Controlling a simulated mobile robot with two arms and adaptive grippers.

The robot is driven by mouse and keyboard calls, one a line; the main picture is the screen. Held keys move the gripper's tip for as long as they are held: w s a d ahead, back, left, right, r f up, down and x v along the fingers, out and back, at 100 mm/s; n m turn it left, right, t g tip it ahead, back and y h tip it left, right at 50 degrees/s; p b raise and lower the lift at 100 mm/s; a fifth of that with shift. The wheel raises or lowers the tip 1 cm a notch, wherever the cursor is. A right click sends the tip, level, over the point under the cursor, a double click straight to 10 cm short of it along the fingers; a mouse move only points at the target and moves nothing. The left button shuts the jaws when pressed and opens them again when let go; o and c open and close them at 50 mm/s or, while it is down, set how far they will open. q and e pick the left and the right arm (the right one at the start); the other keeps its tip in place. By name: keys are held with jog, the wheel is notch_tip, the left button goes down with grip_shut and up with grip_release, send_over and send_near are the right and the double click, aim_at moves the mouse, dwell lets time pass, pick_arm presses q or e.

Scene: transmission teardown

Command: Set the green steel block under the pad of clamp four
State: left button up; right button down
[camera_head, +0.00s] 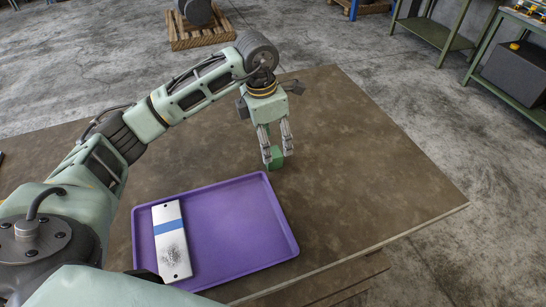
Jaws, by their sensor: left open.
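A small green block (276,158) stands on the brown table top, just beyond the right back corner of the purple tray. My left gripper (274,152) points down over the green block with its fingers around or just in front of it. Its jaws are open, and I cannot tell whether a finger touches the block. No clamp or clamp pad shows in this view. My right gripper is not in view.
The purple tray (240,231) holds a silver plate (171,241) with a blue stripe at its left side. The table (370,170) is clear to the right. A wooden pallet (199,36) and green benches (434,32) stand beyond on the concrete floor.

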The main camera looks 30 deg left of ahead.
aim_at(272, 153)
pick_arm(q)
jog(key=f, duration=0.1)
jog(key=f+p, duration=0.1)
jog(key=f, duration=0.1)
jog(key=shift+w, duration=0.35)
notch_tip(272, 153, down, 3)
jog(key=shift+w+f+p, duration=0.1)
jog(key=shift+f+p, duration=0.05)
jog(key=shift+p, duration=0.95)
jog(key=shift+f, duration=0.25)
jog(key=shift+w+f, duration=0.1)
jog(key=shift+f, duration=0.05)
jog(key=shift+c, duration=1.2)
jog(key=c, duration=0.6)
grip_shut()
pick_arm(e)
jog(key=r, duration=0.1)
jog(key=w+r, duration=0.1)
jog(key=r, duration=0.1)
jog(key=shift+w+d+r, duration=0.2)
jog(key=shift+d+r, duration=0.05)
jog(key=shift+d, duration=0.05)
